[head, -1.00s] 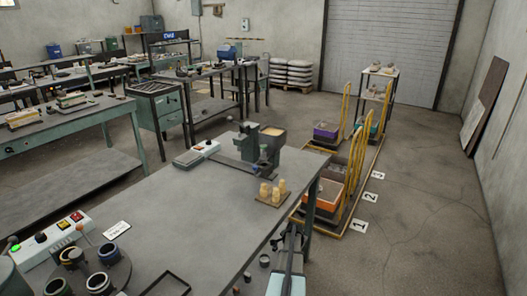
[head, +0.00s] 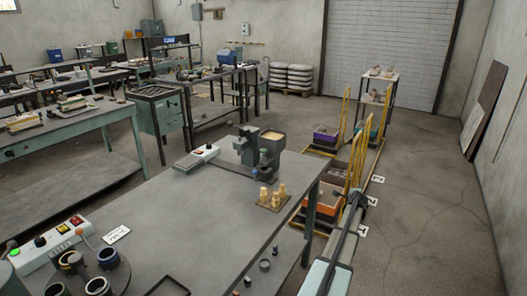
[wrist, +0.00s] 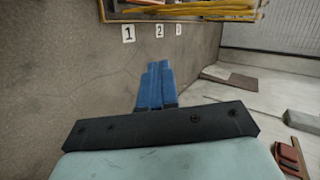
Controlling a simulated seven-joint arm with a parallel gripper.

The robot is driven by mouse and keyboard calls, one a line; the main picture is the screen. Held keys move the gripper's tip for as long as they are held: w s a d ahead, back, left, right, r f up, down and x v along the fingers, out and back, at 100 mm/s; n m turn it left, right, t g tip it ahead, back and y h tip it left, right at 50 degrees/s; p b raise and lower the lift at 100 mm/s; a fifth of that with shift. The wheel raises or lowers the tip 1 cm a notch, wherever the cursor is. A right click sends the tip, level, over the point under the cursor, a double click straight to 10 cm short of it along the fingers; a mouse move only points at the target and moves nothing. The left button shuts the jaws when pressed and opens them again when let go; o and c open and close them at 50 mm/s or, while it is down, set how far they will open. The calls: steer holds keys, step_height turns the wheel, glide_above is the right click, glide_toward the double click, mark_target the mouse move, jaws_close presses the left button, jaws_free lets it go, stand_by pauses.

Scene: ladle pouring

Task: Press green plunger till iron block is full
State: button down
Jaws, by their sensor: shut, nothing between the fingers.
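A small press-like machine stands at the far right part of the grey bench. It has a grey-green body (head: 247,146) and a dark hopper (head: 271,143) holding pale material. I cannot make out a green plunger or an iron block on it for certain. A green button (head: 13,251) shows on the control box (head: 45,247) at the near left. My gripper's blue fingers (wrist: 155,78) are shut and empty in the wrist view, over bare floor. My arm reaches past the bench's right side, apart from the machine.
Several pale wooden pegs stand on a small board (head: 271,208) in front of the machine. Dark cups cluster at the near left. Yellow-railed carts (head: 356,155) stand right of the bench.

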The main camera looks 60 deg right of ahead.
step_height(320, 180, up, 4)
steer(key=s+d, duration=0.1)
steer(key=d, duration=0.1)
step_height(320, 180, up, 31)
steer(key=n+t+y, duration=0.6)
steer(key=n+y, duration=0.1)
steer(key=n, duration=1.2)
glide_above(265, 151)
steer(key=shift+d+r, duration=0.15)
steer(key=shift+f, duration=4.45)
steer(key=shift+f, duration=0.15)
